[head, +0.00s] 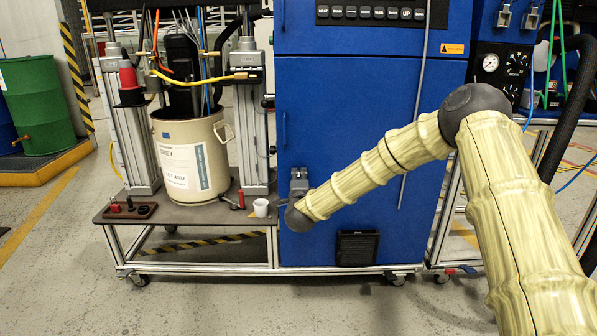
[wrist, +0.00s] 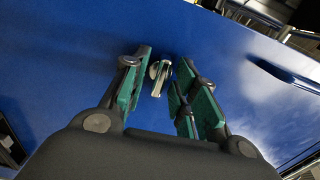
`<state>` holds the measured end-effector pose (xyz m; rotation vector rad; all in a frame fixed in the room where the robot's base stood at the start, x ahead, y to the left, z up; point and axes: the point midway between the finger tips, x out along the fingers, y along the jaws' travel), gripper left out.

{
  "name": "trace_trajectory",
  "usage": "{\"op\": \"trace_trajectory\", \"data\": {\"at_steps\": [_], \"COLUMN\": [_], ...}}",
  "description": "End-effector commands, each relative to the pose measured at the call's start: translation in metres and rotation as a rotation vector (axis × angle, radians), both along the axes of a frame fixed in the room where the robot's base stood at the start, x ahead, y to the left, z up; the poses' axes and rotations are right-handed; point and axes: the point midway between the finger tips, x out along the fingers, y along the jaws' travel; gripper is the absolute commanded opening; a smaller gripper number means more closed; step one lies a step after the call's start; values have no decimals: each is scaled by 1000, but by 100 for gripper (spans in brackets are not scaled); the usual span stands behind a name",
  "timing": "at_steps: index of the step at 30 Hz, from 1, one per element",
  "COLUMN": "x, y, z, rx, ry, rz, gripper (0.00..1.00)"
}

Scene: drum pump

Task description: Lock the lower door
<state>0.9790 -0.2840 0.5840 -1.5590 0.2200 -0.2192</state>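The lower door (head: 345,125) is the large blue panel of the cabinet, and it looks flush with the cabinet front. It also fills most of the wrist view (wrist: 75,55). A small silver lock piece (wrist: 160,75) stands out from the blue surface in the wrist view. In the head view my gripper (head: 299,180) is at the door's lower left edge and hides the lock.
A black vent (head: 357,247) is low on the door. Left of the door, a bench (head: 225,214) carries a white cup (head: 261,208) and a large drum (head: 190,155). The floor in front is clear.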

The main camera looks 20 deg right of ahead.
Motion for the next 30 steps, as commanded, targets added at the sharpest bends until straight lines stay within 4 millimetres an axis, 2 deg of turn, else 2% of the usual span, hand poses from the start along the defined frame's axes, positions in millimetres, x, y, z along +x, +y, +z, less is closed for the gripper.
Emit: {"op": "trace_trajectory", "data": {"at_steps": [2,7,8,17,30], "x": [0,0,0,0,0], "y": [0,0,0,0,1], "z": [0,0,0,1,1], "rx": [0,0,0,-25,-164], "ry": [0,0,0,8,48], "rz": [0,0,0,1,1], "gripper": [29,1,0,0,0]}}
